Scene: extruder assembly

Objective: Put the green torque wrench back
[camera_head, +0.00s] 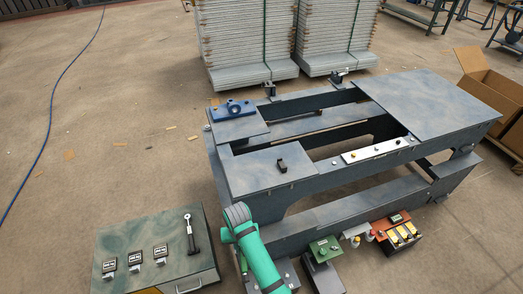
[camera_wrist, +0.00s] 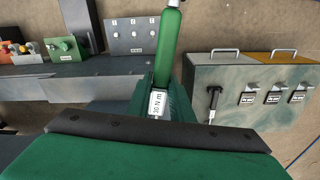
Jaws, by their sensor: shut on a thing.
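The green torque wrench (camera_wrist: 170,48) is in my gripper (camera_wrist: 160,92) in the wrist view. Its green shaft extends away from the jaws, and a white "30 N m" label (camera_wrist: 157,103) shows between them. The grey-green tool cabinet (camera_wrist: 250,105) is to the right of the gripper, with a dark wrench (camera_wrist: 212,105) and several black labelled holders (camera_wrist: 248,98). In the head view the cabinet (camera_head: 130,240) stands at lower left, with the dark wrench (camera_head: 190,235) at its right side. My green arm hides the gripper there.
A blue-grey workbench frame (camera_head: 370,165) stands right of the cabinet. Small control boxes (camera_head: 325,250) sit along its front side. A cardboard box (camera_head: 485,80) is at the far right, and grey panel stacks (camera_head: 250,45) are behind. The floor left of the bench is mostly clear.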

